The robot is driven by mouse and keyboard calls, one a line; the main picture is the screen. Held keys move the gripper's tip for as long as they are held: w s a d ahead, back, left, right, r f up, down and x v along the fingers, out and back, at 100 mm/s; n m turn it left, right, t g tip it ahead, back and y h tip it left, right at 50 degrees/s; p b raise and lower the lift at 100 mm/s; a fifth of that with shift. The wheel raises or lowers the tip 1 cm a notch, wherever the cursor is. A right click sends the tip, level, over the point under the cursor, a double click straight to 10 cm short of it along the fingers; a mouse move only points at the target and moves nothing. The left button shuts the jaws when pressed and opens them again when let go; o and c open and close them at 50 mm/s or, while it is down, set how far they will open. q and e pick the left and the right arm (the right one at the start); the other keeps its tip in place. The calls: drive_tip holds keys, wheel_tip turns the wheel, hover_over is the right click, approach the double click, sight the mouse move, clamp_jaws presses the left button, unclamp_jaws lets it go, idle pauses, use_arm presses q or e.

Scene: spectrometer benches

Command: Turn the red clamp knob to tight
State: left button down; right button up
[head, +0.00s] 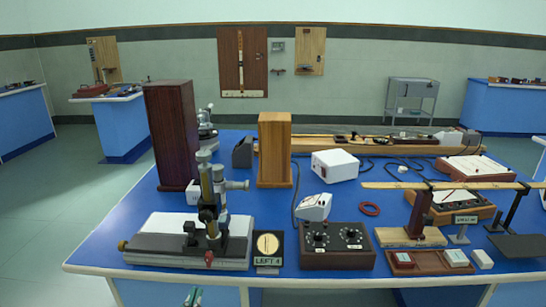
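A small red knob (209,258) sits low on the front of a microscope-like instrument (209,205) at the left front of the bench. I cannot tell from here how tight the knob is. Only the greenish tip of my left gripper (193,297) shows at the bottom edge, below and in front of the bench edge, apart from the knob. Its opening is too small to judge. My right gripper is out of view.
A round dial with a "LEFT 4" label (268,247) and a dark control box (338,246) stand right of the instrument. A tall dark wooden box (173,135) stands behind it. Blue bench surface (105,247) is clear at the front left.

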sight(209, 259)
use_arm(q)
drive_tip(key=shift+n, duration=0.8)
drive_tip(key=shift+w+d+f+b, duration=0.2)
drive_tip(key=shift+w+b, duration=0.15)
drive_tip(key=shift+w, duration=0.75)
drive_tip(key=shift+w+d+f+b, duration=0.15)
drive_tip(key=shift+w+b, duration=0.25)
drive_tip(key=shift+w, duration=0.75)
drive_tip(key=shift+w+d+f+b, duration=0.1)
drive_tip(key=shift+w+d+b, duration=0.2)
drive_tip(key=shift+w, duration=0.8)
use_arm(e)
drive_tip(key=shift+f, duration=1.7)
